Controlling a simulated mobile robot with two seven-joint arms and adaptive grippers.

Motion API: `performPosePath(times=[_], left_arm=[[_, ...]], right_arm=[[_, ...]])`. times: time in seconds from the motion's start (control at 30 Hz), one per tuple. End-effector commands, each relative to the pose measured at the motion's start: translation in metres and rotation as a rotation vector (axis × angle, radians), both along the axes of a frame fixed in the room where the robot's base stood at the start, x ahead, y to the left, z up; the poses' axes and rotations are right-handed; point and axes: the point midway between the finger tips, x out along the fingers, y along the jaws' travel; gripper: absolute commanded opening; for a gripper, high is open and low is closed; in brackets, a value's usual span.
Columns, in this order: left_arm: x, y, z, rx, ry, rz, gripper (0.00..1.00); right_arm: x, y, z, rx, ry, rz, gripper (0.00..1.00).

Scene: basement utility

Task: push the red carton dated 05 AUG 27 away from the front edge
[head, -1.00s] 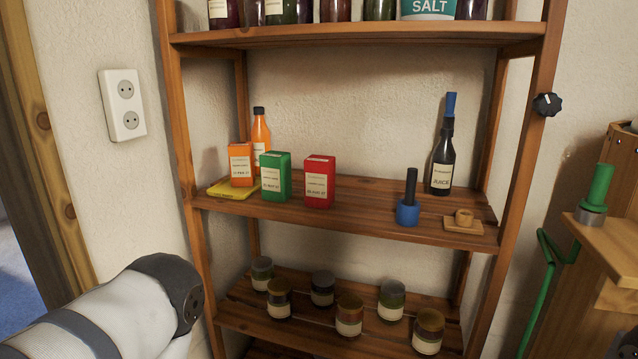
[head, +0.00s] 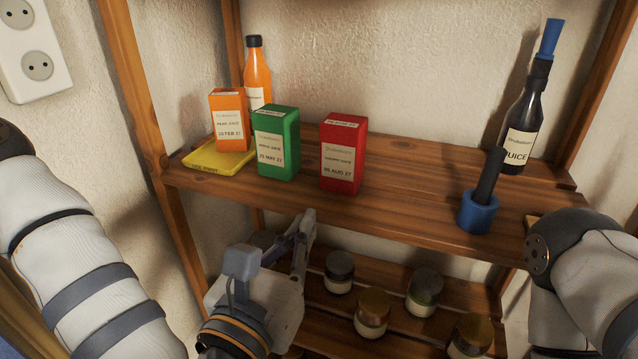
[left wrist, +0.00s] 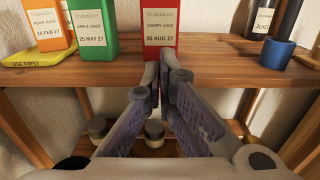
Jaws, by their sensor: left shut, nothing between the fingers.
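The red carton (head: 343,150), labelled cherry juice with an AUG 27 date, stands upright near the front edge of the middle shelf (head: 410,165). It also shows at the top of the left wrist view (left wrist: 158,25). My left gripper (head: 307,216) is shut and empty, in front of the shelf and below and left of the red carton in the head view. In the left wrist view its fingertips (left wrist: 167,62) point at the carton's lower right front. I see no clear contact. My right gripper is out of view.
A green carton (head: 277,145) stands left of the red one. An orange carton (head: 229,122) on a yellow USE FIRST block (head: 205,157) and an orange bottle (head: 255,75) are further left. A blue stamp-like object (head: 478,212) and a dark bottle (head: 520,125) stand right. Jars fill the shelf below.

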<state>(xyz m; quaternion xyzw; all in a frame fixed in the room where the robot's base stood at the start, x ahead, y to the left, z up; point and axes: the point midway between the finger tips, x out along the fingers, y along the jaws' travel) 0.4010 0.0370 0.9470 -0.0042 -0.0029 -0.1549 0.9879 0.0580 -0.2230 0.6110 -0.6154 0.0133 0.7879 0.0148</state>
Motion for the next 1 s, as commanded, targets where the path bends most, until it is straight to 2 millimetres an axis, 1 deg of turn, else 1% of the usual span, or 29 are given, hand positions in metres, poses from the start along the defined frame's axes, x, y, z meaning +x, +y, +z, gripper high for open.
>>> performPosePath(times=[0.03,0.17,0.27,0.4,0.6,0.7,0.8,1.0], left_arm=[[0.005,-0.001,-0.013,0.0,0.018,0.0,0.0],[0.021,-0.006,-0.018,0.001,0.021,-0.001,0.0],[0.042,-0.013,-0.011,0.006,0.011,0.001,0.0],[0.071,-0.023,-0.004,0.009,0.002,0.0,0.0],[0.108,-0.035,-0.004,0.009,0.003,-0.001,0.0],[0.119,-0.039,-0.005,0.009,0.005,-0.002,0.0],[0.126,-0.042,-0.005,0.009,0.005,-0.003,0.0],[0.129,-0.042,-0.005,0.009,0.008,-0.003,0.0]], right_arm=[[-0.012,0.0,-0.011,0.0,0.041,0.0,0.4],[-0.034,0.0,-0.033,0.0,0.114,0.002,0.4],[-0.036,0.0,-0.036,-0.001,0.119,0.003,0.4],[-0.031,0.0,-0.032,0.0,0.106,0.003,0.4],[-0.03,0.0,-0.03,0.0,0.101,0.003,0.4],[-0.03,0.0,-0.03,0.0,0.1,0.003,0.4],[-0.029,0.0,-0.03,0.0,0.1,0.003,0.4],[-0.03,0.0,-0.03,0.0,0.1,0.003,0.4]])
